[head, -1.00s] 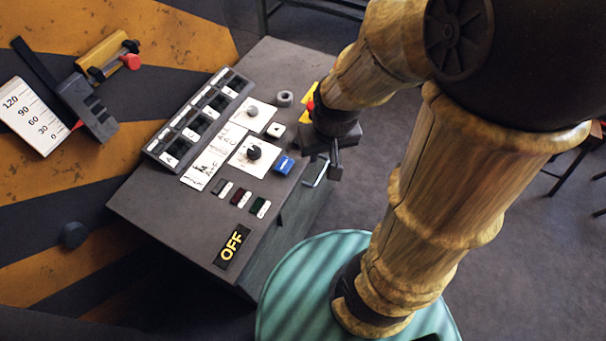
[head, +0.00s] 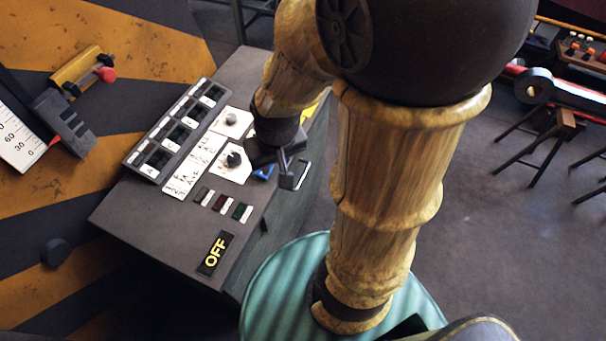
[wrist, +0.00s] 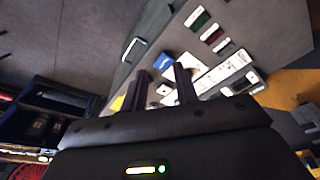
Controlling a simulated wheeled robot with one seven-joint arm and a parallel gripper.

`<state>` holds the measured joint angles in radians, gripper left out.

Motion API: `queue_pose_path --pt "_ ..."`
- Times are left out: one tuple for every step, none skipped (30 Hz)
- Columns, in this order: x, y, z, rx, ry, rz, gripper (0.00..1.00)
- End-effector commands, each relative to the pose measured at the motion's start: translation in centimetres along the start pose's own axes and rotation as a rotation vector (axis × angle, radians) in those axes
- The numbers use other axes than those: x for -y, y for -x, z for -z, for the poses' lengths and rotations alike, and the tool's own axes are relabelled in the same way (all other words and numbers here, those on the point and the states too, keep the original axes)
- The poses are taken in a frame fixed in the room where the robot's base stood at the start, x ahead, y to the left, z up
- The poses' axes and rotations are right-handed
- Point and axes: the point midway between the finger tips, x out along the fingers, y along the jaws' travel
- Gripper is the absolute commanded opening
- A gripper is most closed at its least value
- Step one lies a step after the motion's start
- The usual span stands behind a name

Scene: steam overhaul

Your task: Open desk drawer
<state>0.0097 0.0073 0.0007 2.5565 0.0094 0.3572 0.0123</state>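The grey desk (head: 150,220) has a sloping control top and a dark greenish side face (wrist: 150,22), which carries the drawer front. A pale metal bracket handle (head: 303,175) sticks out from that face near the top edge. It also shows in the wrist view (wrist: 134,48), ahead of and left of my fingers. My gripper (head: 285,165) hangs close beside the handle, near the desk's edge. In the wrist view my two dark fingers (wrist: 163,87) are apart with nothing held between them. The drawer looks shut, though my arm hides part of its face.
A round teal surface (head: 270,290) lies below my arm. Open floor (head: 480,240) is at the right, with dark stools beyond.

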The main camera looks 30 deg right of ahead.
Motion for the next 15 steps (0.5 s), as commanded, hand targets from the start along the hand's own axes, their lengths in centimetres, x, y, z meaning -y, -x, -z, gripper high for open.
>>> queue_pose_path --pt "-0.4 -0.6 -0.1 0.017 -0.041 0.001 0.29" --pt "-0.7 -1.1 -0.2 0.031 -0.079 0.001 0.29" --pt "-1.1 -1.8 -0.5 0.057 -0.144 0.003 0.29" --pt "-1.5 -2.4 -0.7 0.08 -0.203 0.004 0.29" --pt "-2.0 -3.1 -0.9 0.107 -0.273 0.007 0.29" --pt "-2.6 -4.1 -1.3 0.146 -0.377 0.01 0.29" --pt "-3.1 -4.9 -1.6 0.18 -0.464 0.013 0.29" --pt "-3.6 -5.8 -1.9 0.215 -0.558 0.017 0.29" --pt "-4.3 -6.9 -2.3 0.264 -0.691 0.022 0.29" --pt "-4.8 -7.8 -2.7 0.303 -0.791 0.027 0.29" --pt "-5.2 -8.6 -3.0 0.342 -0.893 0.032 0.29" --pt "-5.8 -9.7 -3.4 0.394 -1.027 0.04 0.29" --pt "-6.2 -10.4 -3.6 0.434 -1.127 0.046 0.29" --pt "-6.6 -11.2 -3.9 0.473 -1.227 0.052 0.29" --pt "-7.0 -12.2 -4.2 0.528 -1.358 0.062 0.29"
